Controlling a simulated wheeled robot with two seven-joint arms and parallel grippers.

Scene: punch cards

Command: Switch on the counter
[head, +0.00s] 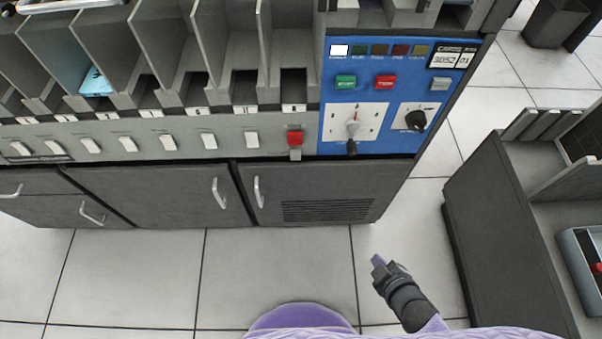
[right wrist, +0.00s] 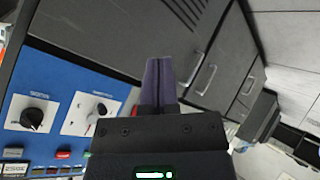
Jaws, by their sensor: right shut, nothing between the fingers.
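The blue control panel (head: 375,104) is on the machine's front at the right. It bears a counter window (head: 450,60) under a "CARDS" label, a green button (head: 346,82), a red button (head: 385,82) and a grey button (head: 439,84). A dial with a pointer (head: 354,127) and a black knob (head: 416,120) sit below. The right wrist view shows the panel (right wrist: 50,84) turned over, with the knob (right wrist: 32,117). My right gripper (head: 378,262) is shut and empty, in front of and below the panel, touching nothing; its fingers (right wrist: 161,80) show in the wrist view. My left gripper is not in view.
Several card pockets (head: 156,60) line the machine at the left, above a row of white switches (head: 168,142) and one red switch (head: 295,137). Grey cabinet doors (head: 160,192) with handles are below. A dark cabinet (head: 505,230) stands at the right. Tiled floor (head: 280,260) lies between.

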